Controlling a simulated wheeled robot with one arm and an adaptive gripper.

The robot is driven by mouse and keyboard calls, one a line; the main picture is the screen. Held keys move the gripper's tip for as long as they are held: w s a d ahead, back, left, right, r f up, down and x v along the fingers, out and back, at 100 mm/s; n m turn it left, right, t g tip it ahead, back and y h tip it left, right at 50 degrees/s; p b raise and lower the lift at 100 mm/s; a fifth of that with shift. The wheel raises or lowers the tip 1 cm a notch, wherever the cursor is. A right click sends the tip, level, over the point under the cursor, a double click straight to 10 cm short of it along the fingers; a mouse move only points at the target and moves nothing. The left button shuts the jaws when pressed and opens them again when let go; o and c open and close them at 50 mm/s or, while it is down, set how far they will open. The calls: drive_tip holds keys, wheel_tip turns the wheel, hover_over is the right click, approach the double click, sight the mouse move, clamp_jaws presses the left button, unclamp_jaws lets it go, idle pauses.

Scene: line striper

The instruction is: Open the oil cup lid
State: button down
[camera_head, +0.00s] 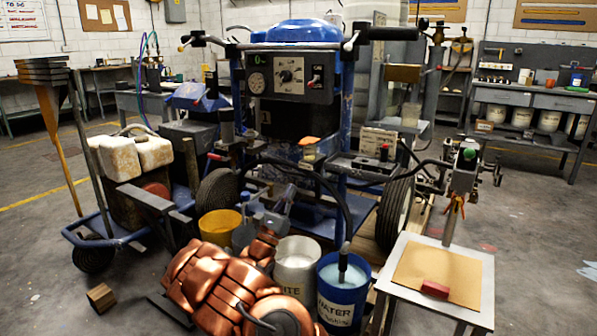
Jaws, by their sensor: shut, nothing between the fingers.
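A small cup with an orange lid (308,141) sits on the middle of the blue line striper, below its control panel; it looks like the oil cup. The lid appears to be on the cup, but it is too small to tell whether it is fully closed. My copper-coloured arm rises from the bottom of the view. My gripper (288,195) is at its end, small and grey, in front of the machine's lower frame. It is shut and empty, below and apart from the orange lid. Its fingertips are hard to make out against the machine.
The striper's control panel (290,75) and handlebars stand above the cup. A yellow bucket (221,226), a white bucket (297,268) and a blue water bucket (342,297) stand near my arm. A small table (481,306) with a red block (435,289) is at right.

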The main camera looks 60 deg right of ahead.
sight(303, 145)
drive_tip(key=d+r+b, duration=0.1)
drive_tip(key=d, duration=0.1)
drive_tip(key=w+d+r+n+t+b, duration=0.1)
drive_tip(key=d+r, duration=0.1)
drive_tip(key=d, duration=0.1)
drive_tip(key=d+r+t+b, duration=0.1)
drive_tip(key=d, duration=0.1)
drive_tip(key=shift+w+d+r, duration=0.15)
drive_tip(key=shift+w+r, duration=0.15)
drive_tip(key=shift+w+r+b, duration=0.1)
drive_tip(key=shift+r+b, duration=0.85)
drive_tip(key=shift+r, duration=1.1)
drive_tip(key=shift+n, duration=0.3)
drive_tip(key=shift+r+p, duration=0.2)
drive_tip(key=shift+p, duration=0.25)
drive_tip(key=shift+r+y+p, duration=0.1)
drive_tip(key=shift+y+p, duration=0.2)
drive_tip(key=shift+p, duration=0.2)
